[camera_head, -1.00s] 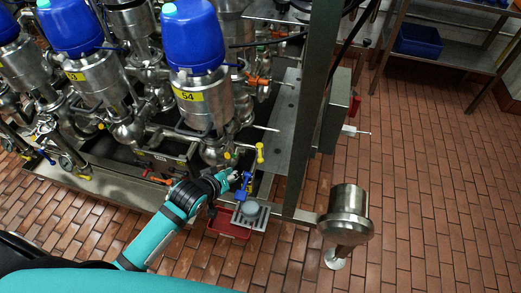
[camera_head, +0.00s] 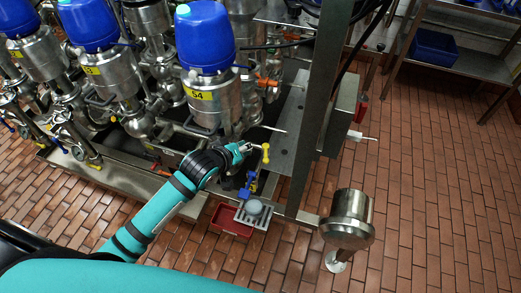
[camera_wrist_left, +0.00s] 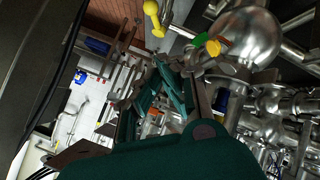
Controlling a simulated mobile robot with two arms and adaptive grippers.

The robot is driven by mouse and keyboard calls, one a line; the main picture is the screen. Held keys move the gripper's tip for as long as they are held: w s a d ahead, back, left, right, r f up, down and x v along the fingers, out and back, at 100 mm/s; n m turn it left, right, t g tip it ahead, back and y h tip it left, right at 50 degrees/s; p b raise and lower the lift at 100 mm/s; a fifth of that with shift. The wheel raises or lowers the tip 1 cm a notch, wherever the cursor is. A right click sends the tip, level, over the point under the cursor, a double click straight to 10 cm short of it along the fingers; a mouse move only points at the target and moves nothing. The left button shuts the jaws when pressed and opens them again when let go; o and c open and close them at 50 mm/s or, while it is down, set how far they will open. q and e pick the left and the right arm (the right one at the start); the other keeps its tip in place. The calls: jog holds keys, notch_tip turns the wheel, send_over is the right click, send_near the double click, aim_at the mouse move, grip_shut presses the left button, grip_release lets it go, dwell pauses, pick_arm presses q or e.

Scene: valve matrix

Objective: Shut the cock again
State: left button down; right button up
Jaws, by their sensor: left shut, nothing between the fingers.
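A cock with a yellow handle (camera_head: 265,153) stands at the right end of the valve row, by the upright steel post. The yellow handle also shows at the top of the wrist view (camera_wrist_left: 153,14). A second handle, blue (camera_head: 246,186), sits just below it, over a small grated tray (camera_head: 253,217). My left gripper (camera_head: 246,148) is just left of the yellow handle, with its fingers closed and empty. In the wrist view the dark green fingers (camera_wrist_left: 172,85) come together below the yellow handle. Whether the fingertips touch it I cannot tell. My right gripper is out of view.
Steel valves with blue caps (camera_head: 205,38) crowd the space above and left of my arm. The steel post (camera_head: 314,110) stands to the right, and a steel cylinder (camera_head: 349,215) is nearer. A red bin (camera_head: 230,222) lies below. Brick floor is open at right.

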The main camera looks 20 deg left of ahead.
pick_arm(q)
send_near(266, 147)
jog(key=w+a, duration=0.1)
jog(key=w, duration=0.2)
jog(key=shift+w+d+f, duration=0.3)
jog(key=shift+d+f, duration=0.4)
jog(key=shift+f, duration=0.25)
jog(key=shift+d+f, duration=0.25)
jog(key=shift+f, duration=0.15)
